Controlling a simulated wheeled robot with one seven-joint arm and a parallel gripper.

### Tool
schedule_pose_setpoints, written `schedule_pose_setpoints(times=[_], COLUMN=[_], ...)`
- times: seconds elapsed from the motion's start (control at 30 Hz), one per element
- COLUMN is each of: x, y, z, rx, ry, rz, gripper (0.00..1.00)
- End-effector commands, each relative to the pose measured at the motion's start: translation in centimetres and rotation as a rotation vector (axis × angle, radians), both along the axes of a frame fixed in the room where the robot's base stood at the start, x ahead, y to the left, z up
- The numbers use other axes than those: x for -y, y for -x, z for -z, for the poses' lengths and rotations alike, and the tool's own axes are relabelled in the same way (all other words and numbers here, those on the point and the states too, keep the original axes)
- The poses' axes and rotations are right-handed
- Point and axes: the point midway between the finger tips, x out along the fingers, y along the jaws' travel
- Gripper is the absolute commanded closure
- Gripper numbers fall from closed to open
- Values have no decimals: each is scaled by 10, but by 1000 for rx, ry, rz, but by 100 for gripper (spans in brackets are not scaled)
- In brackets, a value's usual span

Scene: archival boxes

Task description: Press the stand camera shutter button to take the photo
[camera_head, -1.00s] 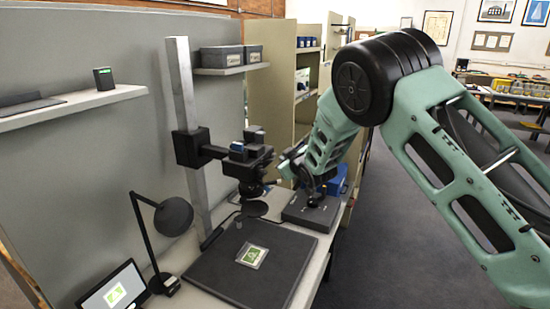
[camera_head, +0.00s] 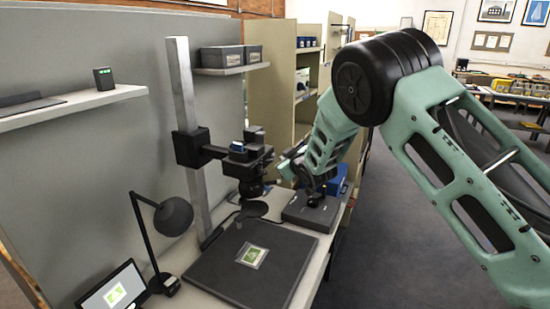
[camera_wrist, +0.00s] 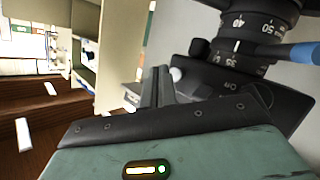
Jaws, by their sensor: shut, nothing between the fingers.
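The stand camera (camera_head: 247,162) is dark and hangs lens down from an arm on the grey column (camera_head: 187,130). In the wrist view its body (camera_wrist: 240,90) and numbered lens rings fill the upper right. My gripper (camera_head: 285,165) is just to the right of the camera. Its closed fingers (camera_wrist: 158,76) point at the camera's side and hold nothing. A small pale round knob (camera_wrist: 176,74) on the camera sits right beside the fingertips. It looks like the shutter button, but I cannot tell whether the fingers touch it. A green-and-white photo card (camera_head: 252,256) lies below the lens.
The dark baseboard (camera_head: 215,280) carries the card. A grey control box (camera_head: 310,212) stands on the table under my gripper. A black lamp (camera_head: 172,215) and a small screen (camera_head: 115,290) stand at left. A blue lever (camera_wrist: 300,52) sticks out from the lens.

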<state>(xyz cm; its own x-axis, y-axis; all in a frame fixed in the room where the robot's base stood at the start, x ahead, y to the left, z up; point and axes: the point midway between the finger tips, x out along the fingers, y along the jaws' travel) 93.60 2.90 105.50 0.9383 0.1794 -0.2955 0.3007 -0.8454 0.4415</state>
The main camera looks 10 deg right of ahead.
Motion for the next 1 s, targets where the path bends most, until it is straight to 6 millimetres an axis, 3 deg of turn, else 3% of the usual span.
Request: schedule_pose_setpoints(times=[1.0], x=[-8], y=[-6], z=[0], rx=[0], ry=[0], rz=[0], gripper=[100])
